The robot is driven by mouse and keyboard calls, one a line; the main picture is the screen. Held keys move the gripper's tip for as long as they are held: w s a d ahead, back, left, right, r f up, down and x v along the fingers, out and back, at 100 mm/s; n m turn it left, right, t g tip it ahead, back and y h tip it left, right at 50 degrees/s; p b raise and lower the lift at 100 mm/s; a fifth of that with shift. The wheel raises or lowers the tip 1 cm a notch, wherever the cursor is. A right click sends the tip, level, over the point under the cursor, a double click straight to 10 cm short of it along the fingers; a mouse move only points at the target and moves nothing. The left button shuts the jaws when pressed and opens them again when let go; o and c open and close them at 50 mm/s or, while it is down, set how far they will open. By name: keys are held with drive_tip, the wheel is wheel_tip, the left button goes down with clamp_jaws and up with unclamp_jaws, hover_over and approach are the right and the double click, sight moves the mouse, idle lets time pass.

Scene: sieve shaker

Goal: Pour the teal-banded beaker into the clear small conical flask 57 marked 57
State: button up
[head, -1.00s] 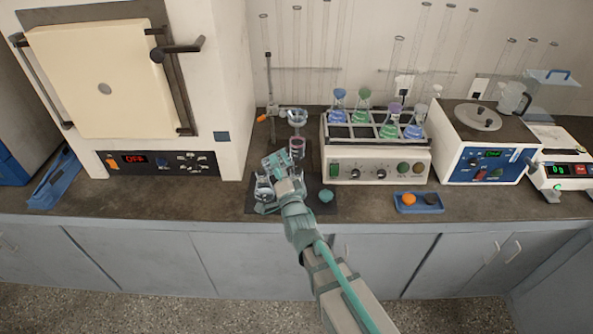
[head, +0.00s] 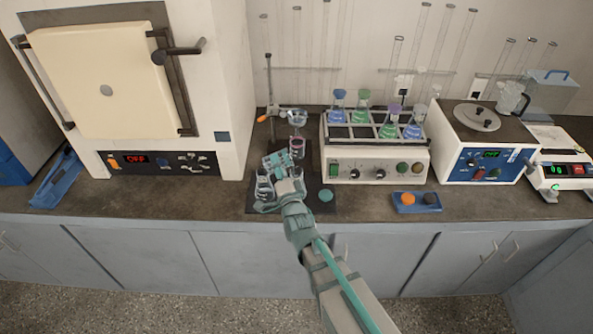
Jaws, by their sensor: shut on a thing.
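My gripper (head: 277,161) is low over the dark mat (head: 252,199), in front of the funnel stand. It is shut on a glass that I take for the teal-banded beaker; the gripper hides most of it, and its tilt and contents cannot be told. A small clear glass vessel (head: 264,187) shows close to the left of my gripper, over the mat. It may be flask 57, but no marking is readable. Whether it touches the gripper cannot be told.
A glass funnel (head: 297,117) on a stand is above a vessel with a pinkish tint (head: 297,147), just behind my gripper. A round teal piece (head: 326,195) lies on the mat's right. A rack of colored flasks (head: 347,132) is right. A furnace (head: 105,90) stands left.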

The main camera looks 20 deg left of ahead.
drive_tip(key=shift+w+d+f+m+b, duration=0.2)
drive_tip(key=shift+m+b, duration=0.3)
drive_tip(key=shift+b, duration=0.55)
drive_tip(key=shift+w+d+f+m+b, duration=0.15)
drive_tip(key=shift+m+b, duration=0.35)
drive_tip(key=shift+b, duration=0.5)
drive_tip(key=shift+d+f+m+t+b, duration=0.1)
drive_tip(key=shift+f+m+t+b, duration=0.25)
drive_tip(key=shift+m+b, duration=1.05)
drive_tip(key=r+n+p, duration=0.1)
drive_tip(key=n+p, duration=0.1)
drive_tip(key=shift+r+p, duration=0.2)
drive_tip(key=shift+p, duration=0.1)
drive_tip(key=n+p, duration=0.1)
drive_tip(key=p, duration=0.2)
drive_tip(key=shift+s+a+r+n+p, duration=0.2)
drive_tip(key=shift+a+r+n+p, duration=0.1)
drive_tip(key=shift+a+r+n, duration=0.1)
drive_tip(key=shift+s+f+n, duration=0.1)
drive_tip(key=shift+f+n, duration=0.2)
drive_tip(key=shift+f, duration=0.15)
drive_tip(key=shift+r, duration=0.1)
drive_tip(key=shift+r+p, duration=0.1)
drive_tip(key=shift+p, duration=0.35)
